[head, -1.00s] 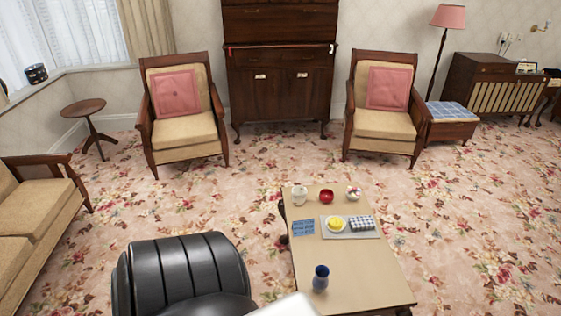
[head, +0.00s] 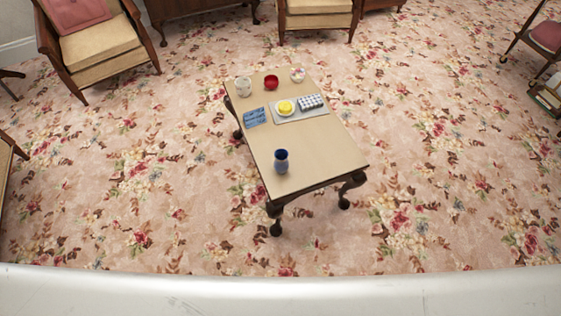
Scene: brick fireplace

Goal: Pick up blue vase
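The blue vase (head: 281,161) stands upright on the near part of a low wooden table (head: 290,140) in the head view. It has a dark blue rim and a greyer blue body. Nothing touches it. Neither of my grippers shows in this view, so I cannot see where they are relative to the vase.
Armchairs stand behind. Floral carpet (head: 130,190) is open around the table.

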